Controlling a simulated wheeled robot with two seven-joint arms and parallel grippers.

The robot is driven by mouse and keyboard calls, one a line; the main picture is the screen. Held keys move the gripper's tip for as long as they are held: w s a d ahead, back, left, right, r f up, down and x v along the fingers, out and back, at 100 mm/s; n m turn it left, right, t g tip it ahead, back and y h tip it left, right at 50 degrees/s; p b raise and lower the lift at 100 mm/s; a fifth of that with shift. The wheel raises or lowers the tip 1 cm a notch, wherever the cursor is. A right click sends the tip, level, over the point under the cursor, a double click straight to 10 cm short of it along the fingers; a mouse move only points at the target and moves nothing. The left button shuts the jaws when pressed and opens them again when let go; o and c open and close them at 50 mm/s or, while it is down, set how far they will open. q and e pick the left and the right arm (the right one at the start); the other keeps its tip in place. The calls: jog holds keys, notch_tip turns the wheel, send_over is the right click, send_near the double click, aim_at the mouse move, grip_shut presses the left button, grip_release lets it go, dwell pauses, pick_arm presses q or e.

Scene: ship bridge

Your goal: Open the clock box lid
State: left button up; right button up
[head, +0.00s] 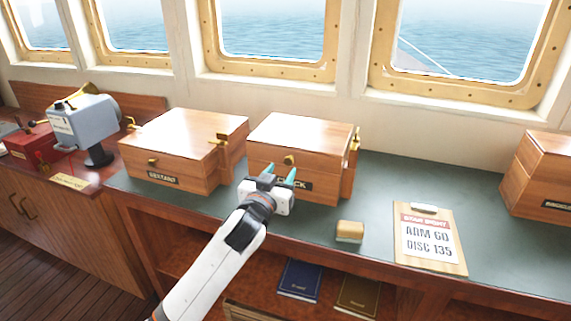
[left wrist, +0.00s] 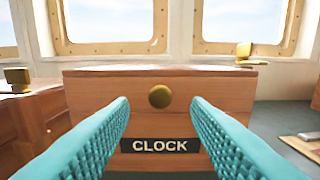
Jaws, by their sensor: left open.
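The clock box (head: 308,143) is a wooden box with a shut lid (head: 303,131), standing on the green counter below the windows. A round brass knob (head: 289,160) is on its front, above a black label partly hidden by my gripper. In the left wrist view the label reads CLOCK (left wrist: 160,146) and the knob (left wrist: 160,96) sits centred ahead, between the fingers. My left gripper (head: 281,174) is open, with teal fingers pointing at the box front. It looks empty and short of the knob. My right gripper is not in view.
A sextant box (head: 185,145) stands close on the left. A sponge-like block (head: 349,232) and a clipboard (head: 430,238) lie to the right on the counter (head: 380,190). Another wooden box (head: 545,180) is at far right. Books sit on the shelf below.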

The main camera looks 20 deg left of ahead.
aim_at(288, 162)
pick_arm(q)
jog(key=shift+w, duration=2.05)
jog(key=shift+d, duration=0.1)
jog(key=shift+c, duration=0.5)
grip_shut()
